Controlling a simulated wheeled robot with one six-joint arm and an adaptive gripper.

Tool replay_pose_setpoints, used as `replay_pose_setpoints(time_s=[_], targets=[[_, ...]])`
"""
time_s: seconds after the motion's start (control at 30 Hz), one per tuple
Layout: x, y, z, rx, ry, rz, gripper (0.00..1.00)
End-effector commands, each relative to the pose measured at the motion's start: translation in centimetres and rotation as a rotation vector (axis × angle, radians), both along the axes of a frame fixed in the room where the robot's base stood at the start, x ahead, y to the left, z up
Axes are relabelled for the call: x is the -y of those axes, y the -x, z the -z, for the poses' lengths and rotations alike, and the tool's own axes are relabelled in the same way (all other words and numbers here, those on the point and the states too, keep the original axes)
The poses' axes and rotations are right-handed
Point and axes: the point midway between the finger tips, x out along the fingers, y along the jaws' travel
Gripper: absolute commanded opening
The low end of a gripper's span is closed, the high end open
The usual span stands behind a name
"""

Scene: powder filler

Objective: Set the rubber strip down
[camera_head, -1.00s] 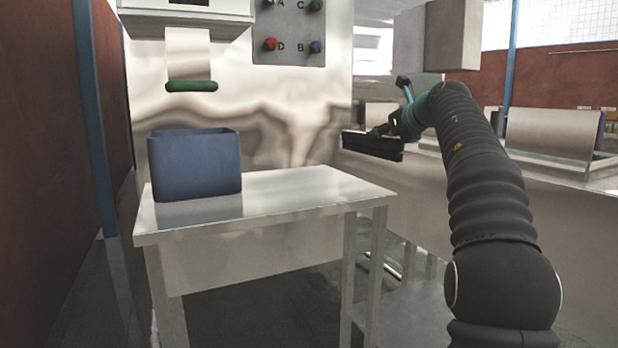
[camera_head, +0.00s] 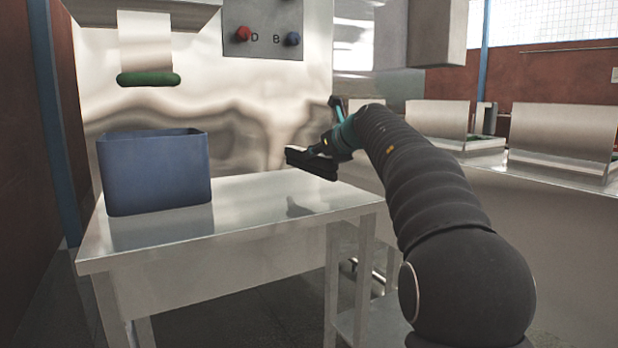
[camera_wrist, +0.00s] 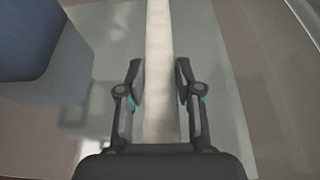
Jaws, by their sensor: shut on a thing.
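The rubber strip (camera_head: 308,163) shows as a long, dark, straight bar in the head view, held roughly level above the right back part of the metal table (camera_head: 255,215). In the wrist view the strip (camera_wrist: 159,50) looks pale and runs from the top edge down between my fingers. My gripper (camera_wrist: 160,82) is shut on it, one finger on each side. In the head view my gripper (camera_head: 326,146) is small and partly hidden. A dark patch lies on the tabletop below the strip, with a gap between strip and table.
A blue bin (camera_head: 155,175) stands on the left of the table; it also shows in the wrist view (camera_wrist: 28,38). A green-rimmed spout (camera_head: 148,79) hangs above it. A button panel (camera_head: 262,30) is behind. The tabletop right of the bin is clear.

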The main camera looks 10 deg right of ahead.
Motion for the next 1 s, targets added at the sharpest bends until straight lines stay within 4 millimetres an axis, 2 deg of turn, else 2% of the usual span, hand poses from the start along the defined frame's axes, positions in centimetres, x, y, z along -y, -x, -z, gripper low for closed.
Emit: replay_pose_setpoints(time_s=[0.07,0.2,0.37,0.6,0.97,1.0], targets=[[-1.3,0.0,0.8,0.0,0.0,-0.002,0.0],[-2.2,0.0,1.3,0.001,0.0,0.001,0.0],[-2.3,0.0,2.3,0.001,0.0,0.001,0.0],[-2.3,0.0,5.3,0.001,-0.002,0.002,0.0],[-2.3,0.0,5.6,0.001,0.0,0.001,0.0],[-2.3,0.0,5.6,0.0,0.0,0.001,0.45]])
